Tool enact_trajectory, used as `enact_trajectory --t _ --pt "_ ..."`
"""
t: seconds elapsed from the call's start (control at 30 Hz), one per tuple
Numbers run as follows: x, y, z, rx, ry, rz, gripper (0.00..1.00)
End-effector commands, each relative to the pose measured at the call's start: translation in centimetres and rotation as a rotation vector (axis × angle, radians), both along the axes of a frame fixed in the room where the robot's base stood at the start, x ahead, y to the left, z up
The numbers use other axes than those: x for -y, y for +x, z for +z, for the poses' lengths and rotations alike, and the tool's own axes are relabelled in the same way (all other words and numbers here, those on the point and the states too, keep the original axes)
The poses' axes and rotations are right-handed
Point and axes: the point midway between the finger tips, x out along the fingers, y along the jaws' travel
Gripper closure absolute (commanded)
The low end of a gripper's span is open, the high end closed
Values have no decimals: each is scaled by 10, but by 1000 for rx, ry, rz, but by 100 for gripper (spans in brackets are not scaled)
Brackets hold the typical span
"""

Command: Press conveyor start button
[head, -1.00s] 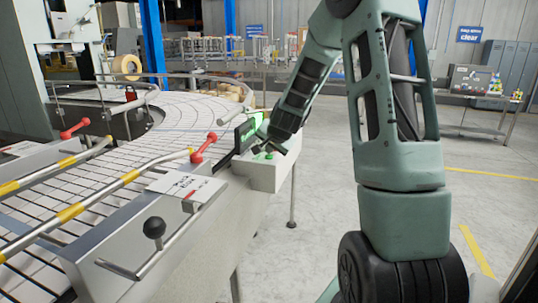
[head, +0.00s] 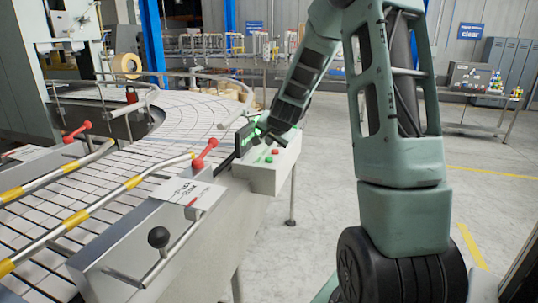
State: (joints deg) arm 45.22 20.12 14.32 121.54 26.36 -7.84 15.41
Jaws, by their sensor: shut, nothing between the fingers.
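The conveyor control box (head: 268,181) is a pale box on the side of the conveyor. On its top sit a green button (head: 268,160) and a red button (head: 276,152). A dark display panel (head: 245,138) with green lit text stands behind them at the box's left. My gripper (head: 262,139) is shut and empty, just above the buttons and in front of part of the display. It looks apart from both buttons. Its fingertips are small and dark, and it hides part of the display text.
The curved conveyor (head: 180,115) fills the left, with yellow-banded guide rails (head: 95,208) and red clamp handles (head: 204,153). A black knob (head: 158,237) sticks up at its near side. The floor (head: 340,190) right of the control box is clear.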

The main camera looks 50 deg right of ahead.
Motion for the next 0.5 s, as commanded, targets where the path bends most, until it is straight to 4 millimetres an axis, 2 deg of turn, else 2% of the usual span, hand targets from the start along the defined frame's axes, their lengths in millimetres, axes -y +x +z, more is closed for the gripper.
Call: enact_trajectory --t 0.03,0.2,0.5 --pt "0 0 9 1 -1 0 100" --pt "0 0 24 0 -1 1 100" --pt "0 0 25 0 0 0 100"
